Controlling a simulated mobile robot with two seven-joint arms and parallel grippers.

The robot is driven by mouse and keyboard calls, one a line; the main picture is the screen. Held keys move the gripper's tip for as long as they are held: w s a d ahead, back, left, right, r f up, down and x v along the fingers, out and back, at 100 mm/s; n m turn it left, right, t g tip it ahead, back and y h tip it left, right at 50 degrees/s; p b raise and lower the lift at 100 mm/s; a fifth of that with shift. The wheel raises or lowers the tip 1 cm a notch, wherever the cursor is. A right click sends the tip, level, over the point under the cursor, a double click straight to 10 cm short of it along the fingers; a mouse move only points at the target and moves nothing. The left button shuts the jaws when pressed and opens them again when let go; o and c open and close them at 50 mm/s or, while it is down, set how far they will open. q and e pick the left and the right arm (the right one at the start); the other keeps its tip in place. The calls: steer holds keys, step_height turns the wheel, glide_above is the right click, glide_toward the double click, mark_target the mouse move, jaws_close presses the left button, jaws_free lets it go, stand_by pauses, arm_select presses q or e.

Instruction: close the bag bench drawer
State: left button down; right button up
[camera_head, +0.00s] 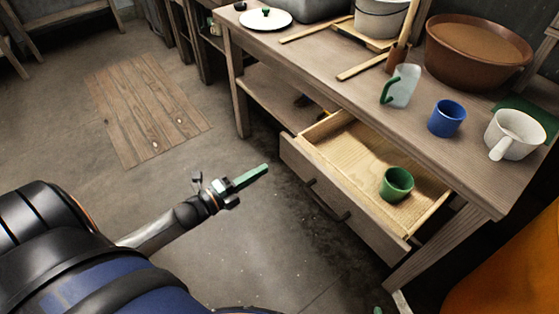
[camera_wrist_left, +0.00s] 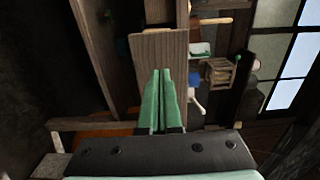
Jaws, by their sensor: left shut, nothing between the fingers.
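The bag bench drawer (camera_head: 340,205) stands pulled out from under the wooden bench top, with a dark bar handle (camera_head: 326,200) on its front. A green cup (camera_head: 397,184) stands inside it. My left gripper (camera_head: 262,170) is shut and empty, to the left of the drawer front and apart from it in the head view. In the left wrist view its green fingers (camera_wrist_left: 163,85) lie side by side in front of a wooden panel (camera_wrist_left: 160,48) that looks like the drawer front.
On the bench top (camera_head: 350,95) are a clear jug (camera_head: 402,86), a blue cup (camera_head: 447,118), a white mug (camera_head: 514,134), a brown basin (camera_head: 478,50) and a plate (camera_head: 265,20). A bench leg (camera_head: 440,248) stands right of the drawer. The floor before it is clear.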

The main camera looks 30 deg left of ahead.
mark_target(289, 155)
arm_select(q)
steer(key=x, duration=0.5)
steer(key=shift+w+d, duration=0.15)
steer(key=shift+w, duration=0.2)
steer(key=shift+w+d+b, duration=0.2)
steer(key=shift+w+b, duration=0.1)
steer(key=shift+w, duration=0.2)
arm_select(e)
steer(key=shift+s+d+f, duration=0.1)
steer(key=shift+s+f, duration=0.25)
steer(key=shift+f, duration=0.1)
